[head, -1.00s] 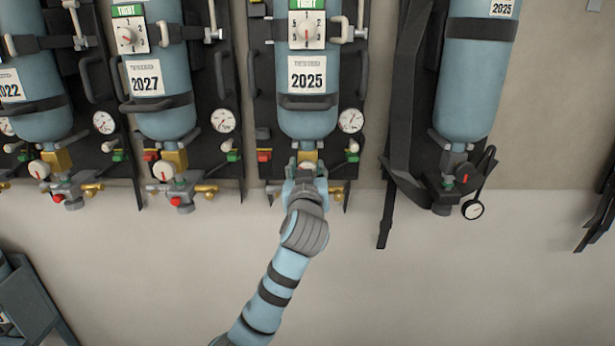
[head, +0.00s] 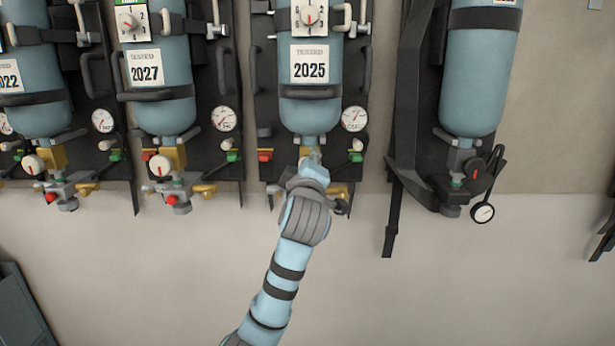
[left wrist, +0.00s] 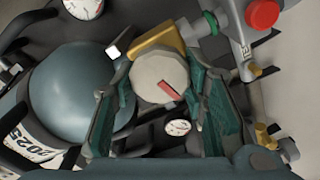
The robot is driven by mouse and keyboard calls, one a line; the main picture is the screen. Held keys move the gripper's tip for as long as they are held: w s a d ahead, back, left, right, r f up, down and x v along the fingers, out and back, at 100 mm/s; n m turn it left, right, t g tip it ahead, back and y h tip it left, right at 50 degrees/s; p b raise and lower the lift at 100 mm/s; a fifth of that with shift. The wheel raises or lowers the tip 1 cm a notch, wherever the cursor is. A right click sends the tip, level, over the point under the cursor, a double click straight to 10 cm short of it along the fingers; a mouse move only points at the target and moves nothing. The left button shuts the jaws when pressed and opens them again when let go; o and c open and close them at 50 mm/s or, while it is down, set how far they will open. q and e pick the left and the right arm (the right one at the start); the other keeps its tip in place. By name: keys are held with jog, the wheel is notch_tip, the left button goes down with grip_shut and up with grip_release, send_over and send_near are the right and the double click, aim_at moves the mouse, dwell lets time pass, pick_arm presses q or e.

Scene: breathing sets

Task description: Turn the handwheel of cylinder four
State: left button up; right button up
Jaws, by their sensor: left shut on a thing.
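The handwheel (left wrist: 160,80) is a pale round knob with a red mark, in the left wrist view. It sits on a brass block (left wrist: 158,40) at the neck of a blue cylinder (head: 310,110) labelled 2025, in the middle of the head view. No cylinder number is readable. My left gripper (head: 312,163) is at that cylinder's valve, hiding the wheel in the head view. In the left wrist view its two green-padded fingers (left wrist: 162,92) are shut on opposite sides of the handwheel. My right gripper is not in view.
Two cylinders, one labelled 2027 (head: 160,100), hang to the left with similar valves. Another cylinder (head: 478,90) with a black harness hangs at the right. A pressure gauge (head: 354,118) and a red-knobbed valve (left wrist: 262,13) are close to the gripper.

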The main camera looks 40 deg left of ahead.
pick_arm(q)
jog(key=n+b, duration=0.4)
jog(key=shift+f+n, duration=0.15)
jog(key=shift+n, duration=0.15)
jog(key=n+b, duration=0.4)
jog(key=shift+f+n, duration=0.15)
jog(key=shift+n, duration=0.15)
jog(key=n+b, duration=0.3)
jog(key=shift+n+b, duration=0.95)
jog(key=shift+n, duration=0.45)
jog(key=o, duration=1.2)
jog(key=shift+c, duration=0.2)
jog(key=shift+d, duration=0.1)
